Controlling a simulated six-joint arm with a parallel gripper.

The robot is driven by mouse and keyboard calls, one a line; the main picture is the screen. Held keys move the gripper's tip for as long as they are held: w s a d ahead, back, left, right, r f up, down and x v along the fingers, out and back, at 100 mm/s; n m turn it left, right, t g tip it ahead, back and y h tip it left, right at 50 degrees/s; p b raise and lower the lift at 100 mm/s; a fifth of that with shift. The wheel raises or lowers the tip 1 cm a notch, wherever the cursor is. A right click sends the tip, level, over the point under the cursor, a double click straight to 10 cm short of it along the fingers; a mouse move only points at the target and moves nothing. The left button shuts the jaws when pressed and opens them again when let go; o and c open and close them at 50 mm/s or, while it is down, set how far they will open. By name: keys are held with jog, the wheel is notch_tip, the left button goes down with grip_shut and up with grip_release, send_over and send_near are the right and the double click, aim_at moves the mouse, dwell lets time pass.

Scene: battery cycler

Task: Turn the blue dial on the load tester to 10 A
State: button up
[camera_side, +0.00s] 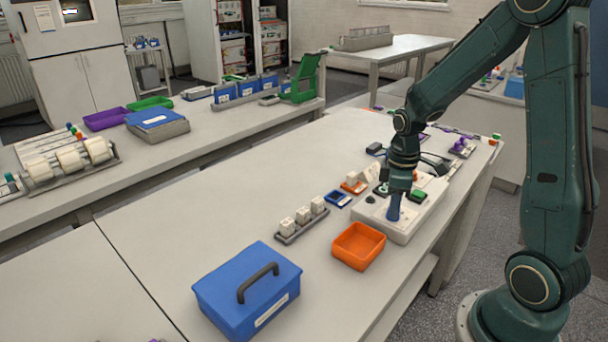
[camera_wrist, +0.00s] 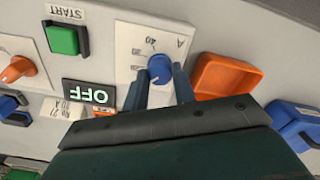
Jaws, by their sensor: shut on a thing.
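The load tester (camera_side: 425,213) is a light box near the right edge of the bench. Its blue dial (camera_wrist: 160,69) sits on a white plate (camera_wrist: 130,48) with a scale; a 40 and an A are readable, other marks are hidden or too small. My gripper (camera_wrist: 160,86) points down at the tester, shut on the blue dial with one finger on each side. In the side view my gripper (camera_side: 394,207) stands low over the tester and hides most of the dial. The dial's exact setting cannot be read.
The tester also has a green button (camera_wrist: 62,40) labelled START, a display (camera_wrist: 88,93) reading OFF and an orange knob (camera_wrist: 17,68). An orange tray (camera_side: 358,246) stands close beside it. A blue case (camera_side: 246,290) and a rack of white blocks (camera_side: 302,220) stand to the left.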

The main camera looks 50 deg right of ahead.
jog(key=shift+n, duration=1.3)
jog(key=o, duration=1)
jog(key=shift+r, duration=0.1)
notch_tip(320, 180, up, 14)
jog(key=shift+f, duration=0.15)
